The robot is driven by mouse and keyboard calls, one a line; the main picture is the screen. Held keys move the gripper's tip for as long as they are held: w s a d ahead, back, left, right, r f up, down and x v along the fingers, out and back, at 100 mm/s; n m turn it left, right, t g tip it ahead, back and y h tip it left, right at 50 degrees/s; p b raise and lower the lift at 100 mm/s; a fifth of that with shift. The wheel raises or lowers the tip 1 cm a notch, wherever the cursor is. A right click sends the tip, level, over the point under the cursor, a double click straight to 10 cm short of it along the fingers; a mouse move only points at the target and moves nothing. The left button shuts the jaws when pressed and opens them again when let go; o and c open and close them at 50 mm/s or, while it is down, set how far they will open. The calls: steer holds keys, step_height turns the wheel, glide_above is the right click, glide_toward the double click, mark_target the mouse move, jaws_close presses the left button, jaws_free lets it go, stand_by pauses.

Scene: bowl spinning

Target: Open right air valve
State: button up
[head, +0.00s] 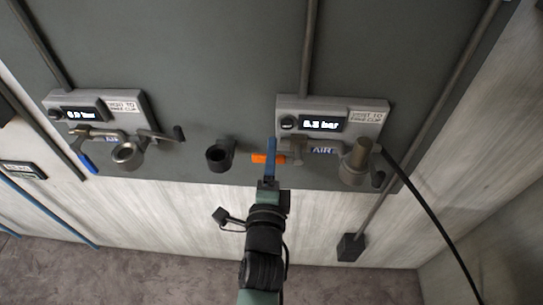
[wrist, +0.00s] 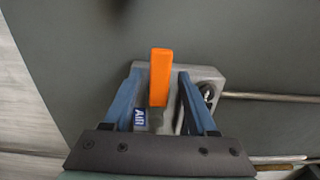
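The right air valve unit (head: 335,107) is a grey wall box with a lit display, an AIR label and an orange lever handle (head: 262,158) sticking out to its left. In the wrist view the orange handle (wrist: 160,75) stands between the two blue fingers of my gripper (wrist: 159,73). The fingers are apart, with a gap on each side of the handle. In the head view my gripper (head: 271,158) is at the orange handle and one finger hides part of it.
A left air unit (head: 100,112) has a blue handle (head: 88,163) and a round fitting. An empty dark holder (head: 220,155) is on the wall between the units. A round metal fitting (head: 357,155) and a black hose (head: 432,212) are to the right of my gripper.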

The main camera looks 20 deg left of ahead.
steer(key=b+v, duration=0.4)
steer(key=v, duration=0.9)
stand_by(0.5)
